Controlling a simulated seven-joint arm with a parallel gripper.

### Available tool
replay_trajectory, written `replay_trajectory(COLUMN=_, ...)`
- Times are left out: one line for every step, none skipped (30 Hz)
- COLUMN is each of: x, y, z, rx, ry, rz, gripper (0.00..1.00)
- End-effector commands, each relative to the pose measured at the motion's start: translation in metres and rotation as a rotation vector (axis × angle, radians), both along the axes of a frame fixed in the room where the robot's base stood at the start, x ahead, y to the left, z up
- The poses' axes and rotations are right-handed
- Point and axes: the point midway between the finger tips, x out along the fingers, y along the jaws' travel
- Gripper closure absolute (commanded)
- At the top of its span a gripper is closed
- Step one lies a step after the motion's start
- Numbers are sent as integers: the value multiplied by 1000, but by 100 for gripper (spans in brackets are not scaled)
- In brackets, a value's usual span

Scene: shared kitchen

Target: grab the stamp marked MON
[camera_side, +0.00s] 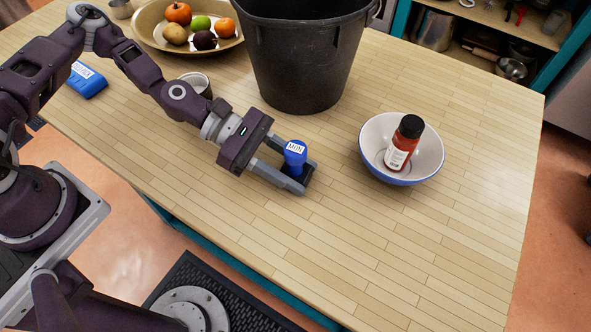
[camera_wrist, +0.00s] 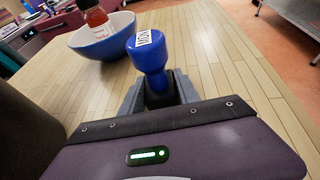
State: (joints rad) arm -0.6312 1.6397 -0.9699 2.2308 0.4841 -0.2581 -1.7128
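The stamp (camera_side: 294,158) has a blue knob handle, a white label on top and a dark base. In the wrist view the label on the stamp (camera_wrist: 152,60) reads MON. It stands upright at the wooden table top, between the two grey fingers of my gripper (camera_side: 303,178). In the wrist view the fingers of my gripper (camera_wrist: 160,92) flank its dark lower part closely on both sides. Whether both fingers press on it cannot be told. The underside of the base is hidden.
A white and blue bowl (camera_side: 428,160) holding a red bottle (camera_side: 404,143) stands to the right. A black bucket (camera_side: 310,60) and a fruit tray (camera_side: 150,42) are behind. A grey can (camera_side: 197,82) and a blue labelled object (camera_side: 86,82) are left. The table's front is clear.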

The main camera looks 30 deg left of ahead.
Motion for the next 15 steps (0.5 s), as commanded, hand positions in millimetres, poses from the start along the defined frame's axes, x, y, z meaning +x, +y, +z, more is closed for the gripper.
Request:
replay_trajectory(x=0, y=0, z=0, rx=0, ry=0, rz=0, gripper=87)
replay_trajectory(x=0, y=0, z=0, rx=0, ry=0, rz=0, gripper=93)
replay_trajectory(x=0, y=0, z=0, rx=0, ry=0, rz=0, gripper=100)
replay_trajectory(x=0, y=0, z=0, rx=0, ry=0, rz=0, gripper=100)
replay_trajectory(x=0, y=0, z=0, rx=-1, ry=0, rz=0, gripper=100)
replay_trajectory(x=0, y=0, z=0, rx=-1, ry=0, rz=0, gripper=100)
replay_trajectory(x=0, y=0, z=0, rx=-1, ry=0, rz=0, gripper=100)
replay_trajectory(x=0, y=0, z=0, rx=-1, ry=0, rz=0, gripper=100)
replay_trajectory(x=0, y=0, z=0, rx=-1, ry=0, rz=0, gripper=100)
replay_trajectory(x=0, y=0, z=1, rx=-1, ry=-1, rz=0, gripper=100)
replay_trajectory(x=0, y=0, z=2, rx=-1, ry=-1, rz=0, gripper=100)
replay_trajectory(x=0, y=0, z=5, rx=0, ry=-1, rz=0, gripper=100)
replay_trajectory(x=0, y=0, z=10, rx=0, ry=-3, rz=-1, gripper=100)
replay_trajectory(x=0, y=0, z=16, rx=-1, ry=-4, rz=-2, gripper=100)
replay_trajectory(x=0, y=0, z=26, rx=1, ry=-5, rz=-3, gripper=100)
